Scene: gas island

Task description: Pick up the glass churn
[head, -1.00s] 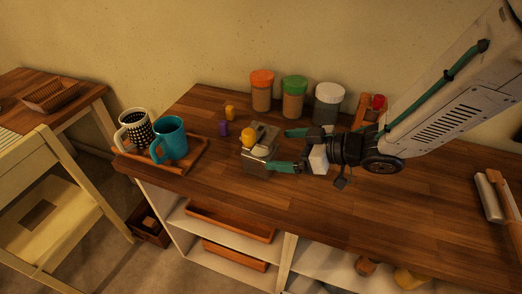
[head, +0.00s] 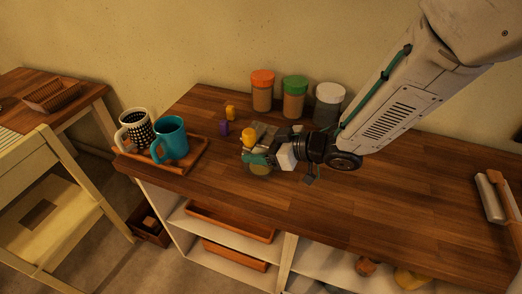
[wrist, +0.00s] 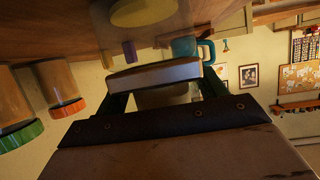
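An orange-lidded jar (head: 262,92), a green-lidded jar (head: 294,98) and a white-lidded jar (head: 328,103) stand behind. A purple piece (head: 224,128) and a yellow piece (head: 230,112) lie nearby. A tray (head: 197,158) holds a patterned mug (head: 136,130) and a teal mug (head: 172,138). The counter's right is mostly clear.

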